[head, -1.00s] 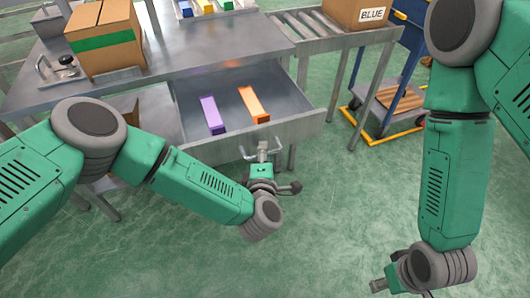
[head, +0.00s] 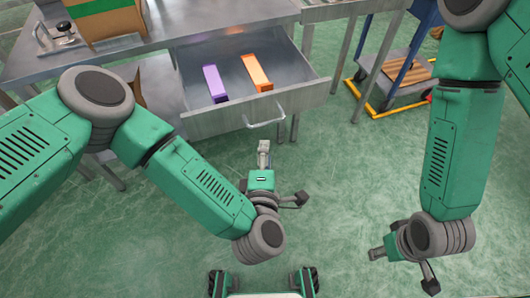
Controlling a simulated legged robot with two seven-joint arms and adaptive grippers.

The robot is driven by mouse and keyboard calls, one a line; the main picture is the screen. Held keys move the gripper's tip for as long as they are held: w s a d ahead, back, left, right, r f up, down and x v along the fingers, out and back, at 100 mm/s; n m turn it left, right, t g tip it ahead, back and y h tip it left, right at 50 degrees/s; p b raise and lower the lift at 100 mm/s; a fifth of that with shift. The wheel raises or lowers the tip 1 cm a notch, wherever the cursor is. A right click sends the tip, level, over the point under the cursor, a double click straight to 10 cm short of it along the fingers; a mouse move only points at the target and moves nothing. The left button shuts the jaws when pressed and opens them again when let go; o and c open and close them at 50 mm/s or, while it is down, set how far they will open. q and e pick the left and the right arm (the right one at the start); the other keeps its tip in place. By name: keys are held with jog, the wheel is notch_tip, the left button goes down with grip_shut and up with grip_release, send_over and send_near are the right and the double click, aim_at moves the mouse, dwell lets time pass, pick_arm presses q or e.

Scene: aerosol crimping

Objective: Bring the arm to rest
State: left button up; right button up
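My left gripper (head: 263,148) hangs over the green floor in front of the open drawer (head: 212,122), empty and apart from the drawer's handle (head: 265,119). Its fingers look narrow, and I cannot tell whether they are open or shut. My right gripper (head: 376,254) is low at the right, over bare floor, pointing left. Its fingers are too small to judge, and nothing shows in it. Both arms are bent at the elbow.
A purple box (head: 214,84) and an orange box (head: 257,73) lie in the drawer under the metal table (head: 165,32). A cardboard box (head: 105,22) stands on the table. A blue cart (head: 400,85) is at the upper right. The floor between the arms is clear.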

pick_arm(q)
jog(key=shift+s, duration=0.15)
dwell(0.4)
jog(key=s+a+f+m+g+h, duration=0.4)
jog(key=s+a+f+m+g, duration=0.4)
jog(key=m, duration=0.4)
jog(key=s+a+f+m+g+y, duration=0.1)
jog(key=s+a+m+g+y, duration=0.1)
jog(key=s+a, duration=0.4)
jog(key=s+a+m+g+y, duration=0.3)
jog(key=s+a, duration=0.4)
jog(key=a, duration=0.8)
jog(key=shift+a+f+m+g, duration=0.25)
jog(key=shift+f+m+g, duration=0.1)
jog(key=shift+m+g, duration=0.6)
jog(key=shift+w, duration=0.1)
